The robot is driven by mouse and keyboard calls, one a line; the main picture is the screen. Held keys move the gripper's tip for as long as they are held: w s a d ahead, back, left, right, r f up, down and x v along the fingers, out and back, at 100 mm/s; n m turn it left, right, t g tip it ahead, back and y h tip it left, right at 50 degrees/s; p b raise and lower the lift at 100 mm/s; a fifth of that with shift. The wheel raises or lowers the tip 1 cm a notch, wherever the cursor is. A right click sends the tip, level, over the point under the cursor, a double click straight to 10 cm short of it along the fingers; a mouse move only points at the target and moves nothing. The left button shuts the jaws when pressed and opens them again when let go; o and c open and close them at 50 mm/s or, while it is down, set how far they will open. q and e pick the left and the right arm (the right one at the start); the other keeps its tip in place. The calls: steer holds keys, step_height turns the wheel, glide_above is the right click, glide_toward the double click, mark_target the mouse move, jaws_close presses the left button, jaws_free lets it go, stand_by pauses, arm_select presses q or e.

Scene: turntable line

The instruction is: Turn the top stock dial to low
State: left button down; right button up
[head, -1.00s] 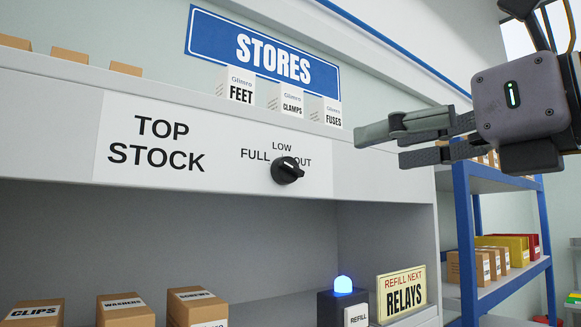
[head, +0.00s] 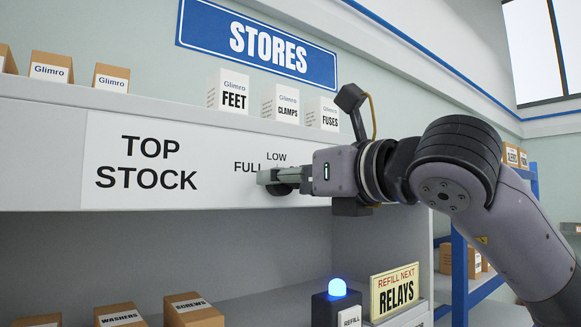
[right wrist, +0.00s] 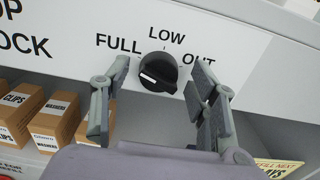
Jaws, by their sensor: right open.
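The dial is a round black knob (right wrist: 158,72) on the white TOP STOCK panel (head: 150,165), with FULL at its left, LOW above and OUT at its right. In the right wrist view it shows a white mark on its lower left side; I cannot tell surely which word it points to. My right gripper (head: 268,180) is at the panel, open, with one finger on each side of the knob and a gap showing in the right wrist view. In the head view the fingers hide most of the knob and the word OUT. My left gripper is not in view.
White boxes (head: 280,103) marked FEET, CLAMPS and FUSES stand on the ledge above the panel. Below are a lit blue lamp (head: 337,287), a RELAYS sign (head: 395,292) and brown boxes (head: 193,310). A blue-framed rack (head: 459,270) stands at the right.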

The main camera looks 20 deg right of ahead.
steer(key=shift+w, duration=0.15)
steer(key=c, duration=1.1)
steer(key=shift+d+f+m+b, duration=0.1)
steer(key=shift+f+m+b, duration=0.05)
steer(key=shift+m+b, duration=6.85)
steer(key=shift+c, duration=0.2)
steer(key=shift+w, duration=0.1)
